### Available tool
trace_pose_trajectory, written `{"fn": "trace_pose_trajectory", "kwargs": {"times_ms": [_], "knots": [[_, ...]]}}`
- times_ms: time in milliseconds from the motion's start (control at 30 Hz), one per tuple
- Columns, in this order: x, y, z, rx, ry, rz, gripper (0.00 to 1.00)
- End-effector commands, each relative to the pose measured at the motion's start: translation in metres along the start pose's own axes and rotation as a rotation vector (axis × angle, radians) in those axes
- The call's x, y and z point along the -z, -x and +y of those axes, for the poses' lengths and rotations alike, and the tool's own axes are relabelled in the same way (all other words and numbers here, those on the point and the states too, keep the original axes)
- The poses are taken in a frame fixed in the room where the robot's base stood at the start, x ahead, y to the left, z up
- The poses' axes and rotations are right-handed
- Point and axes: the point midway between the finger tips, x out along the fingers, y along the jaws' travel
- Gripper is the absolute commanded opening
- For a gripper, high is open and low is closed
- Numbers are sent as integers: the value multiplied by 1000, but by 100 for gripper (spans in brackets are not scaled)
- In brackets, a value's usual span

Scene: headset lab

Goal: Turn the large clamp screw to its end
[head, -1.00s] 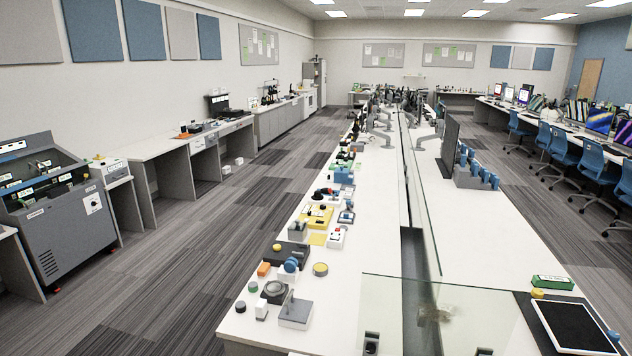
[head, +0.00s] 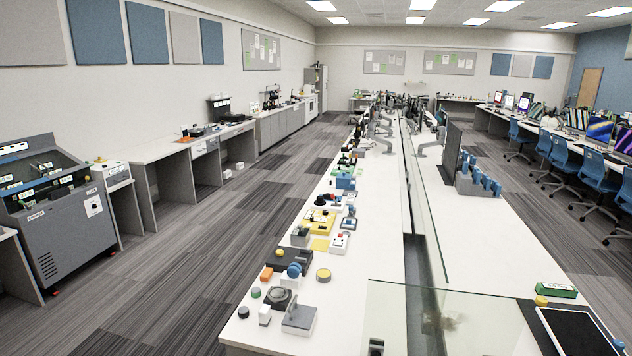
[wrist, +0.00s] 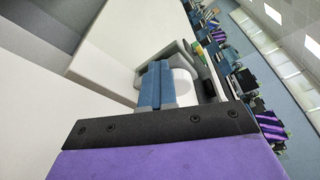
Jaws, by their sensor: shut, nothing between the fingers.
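I cannot pick out the large clamp screw with certainty in either view. My gripper (wrist: 155,82) shows in the wrist view as two blue fingers side by side, shut with nothing between them, beyond a purple and black body. A white rounded part and grey parts show just behind and right of the fingers; I cannot tell what they are or whether the fingers touch them. My gripper is not visible in the head view.
A long white bench (head: 375,240) carries several small devices along its left edge, including a grey block (head: 299,318) and a yellow device (head: 318,222). A glass panel (head: 470,325) stands near its front. A tablet (head: 575,332) lies right. The striped floor (head: 190,270) left is clear.

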Motion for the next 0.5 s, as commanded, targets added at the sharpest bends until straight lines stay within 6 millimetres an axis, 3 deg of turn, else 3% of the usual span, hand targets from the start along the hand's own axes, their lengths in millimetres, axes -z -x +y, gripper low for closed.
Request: {"fn": "trace_pose_trajectory", "kwargs": {"times_ms": [33,500], "knots": [[10,-1,-8,17,-3,20,0],[10,-1,-17,17,-6,22,0]]}}
